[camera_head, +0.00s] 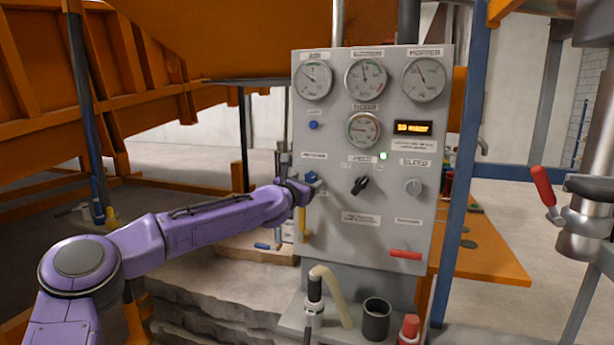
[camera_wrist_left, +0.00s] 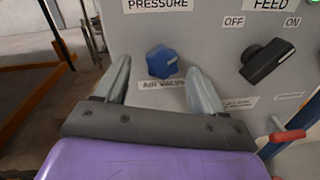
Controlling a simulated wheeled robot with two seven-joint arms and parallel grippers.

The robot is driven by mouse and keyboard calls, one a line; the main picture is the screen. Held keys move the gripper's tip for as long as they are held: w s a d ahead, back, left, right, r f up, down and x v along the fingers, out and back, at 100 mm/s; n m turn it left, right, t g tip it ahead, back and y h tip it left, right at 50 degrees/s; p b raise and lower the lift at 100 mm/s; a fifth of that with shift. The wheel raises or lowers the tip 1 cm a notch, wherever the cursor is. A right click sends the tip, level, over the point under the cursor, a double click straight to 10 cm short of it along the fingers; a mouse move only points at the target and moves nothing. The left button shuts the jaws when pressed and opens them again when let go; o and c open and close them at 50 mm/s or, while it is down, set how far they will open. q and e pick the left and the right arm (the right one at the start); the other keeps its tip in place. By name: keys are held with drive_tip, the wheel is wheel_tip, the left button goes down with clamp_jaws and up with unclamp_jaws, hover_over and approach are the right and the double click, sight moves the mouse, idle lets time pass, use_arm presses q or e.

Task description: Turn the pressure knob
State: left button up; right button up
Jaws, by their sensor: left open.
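The pressure knob (camera_wrist_left: 162,62) is a blue, lobed knob on the grey control panel, below a label reading PRESSURE and above one reading AIR VALVE. In the head view the blue knob (camera_head: 311,177) shows at the panel's left side, partly hidden by my gripper. My left gripper (camera_head: 300,187) is at the panel's left edge, facing the knob. In the left wrist view its two fingers (camera_wrist_left: 158,80) are spread, one on each side of the knob, with visible gaps. Whether the fingertips reach the knob's depth I cannot tell. My right gripper is not in view.
A black feed switch (camera_wrist_left: 265,61) sits right of the knob. The panel (camera_head: 335,262) also bears several gauges, a small round knob (camera_head: 413,187) and a red lever (camera_head: 405,254). A pale hose (camera_head: 333,290) and dark cup (camera_head: 376,320) stand below. Orange framework (camera_head: 30,110) is at left.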

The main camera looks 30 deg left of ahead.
use_arm(q)
drive_tip(key=shift+w, duration=0.85)
drive_tip(key=shift+s, duration=0.1)
drive_tip(key=c, duration=1.1)
drive_tip(key=shift+o, duration=0.2)
